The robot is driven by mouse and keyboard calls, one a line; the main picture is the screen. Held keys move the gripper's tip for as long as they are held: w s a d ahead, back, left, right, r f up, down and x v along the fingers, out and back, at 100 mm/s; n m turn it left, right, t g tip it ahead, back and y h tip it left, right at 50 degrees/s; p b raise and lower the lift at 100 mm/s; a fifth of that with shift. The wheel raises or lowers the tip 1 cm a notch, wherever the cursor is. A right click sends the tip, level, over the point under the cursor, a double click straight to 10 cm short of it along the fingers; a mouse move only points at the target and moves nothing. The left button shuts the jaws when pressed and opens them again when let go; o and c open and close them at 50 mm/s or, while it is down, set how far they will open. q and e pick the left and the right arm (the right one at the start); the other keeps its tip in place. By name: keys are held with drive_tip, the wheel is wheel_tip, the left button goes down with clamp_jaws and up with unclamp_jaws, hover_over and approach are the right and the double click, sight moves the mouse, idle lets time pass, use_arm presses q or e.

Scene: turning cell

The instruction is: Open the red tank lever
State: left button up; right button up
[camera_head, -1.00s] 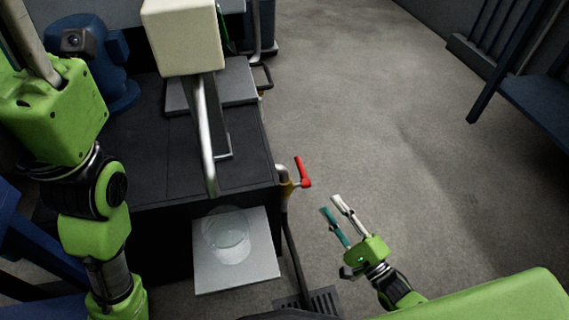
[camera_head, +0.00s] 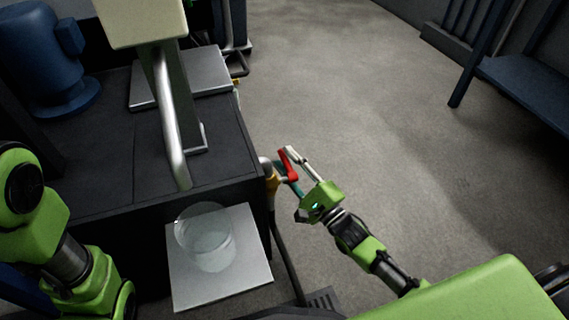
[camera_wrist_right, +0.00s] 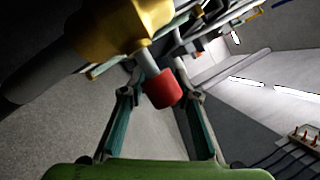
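The red tank lever (camera_head: 288,168) sits on a brass-coloured valve (camera_head: 271,183) at the right front corner of the dark cabinet. My right gripper (camera_head: 286,157) is at the lever, with its fingers spread around it. In the right wrist view the lever's red end (camera_wrist_right: 162,90) is between the two open fingers (camera_wrist_right: 158,75), with a gap visible beside it. The valve body (camera_wrist_right: 112,28) shows above. Whether a finger touches the lever cannot be told. My left arm shows at the left edge, but its gripper is out of view.
The dark cabinet (camera_head: 95,165) stands left of the lever. A clear glass vessel (camera_head: 207,240) stands on a pale plate (camera_head: 250,275) in front of it. A cream box with a curved pipe (camera_head: 170,130) rises above the cabinet. The floor (camera_head: 350,100) to the right is clear.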

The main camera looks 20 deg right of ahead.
drive_tip(key=shift+w+a+r, duration=0.15)
drive_tip(key=shift+w+a, duration=0.05)
drive_tip(key=shift+w, duration=0.35)
clamp_jaws()
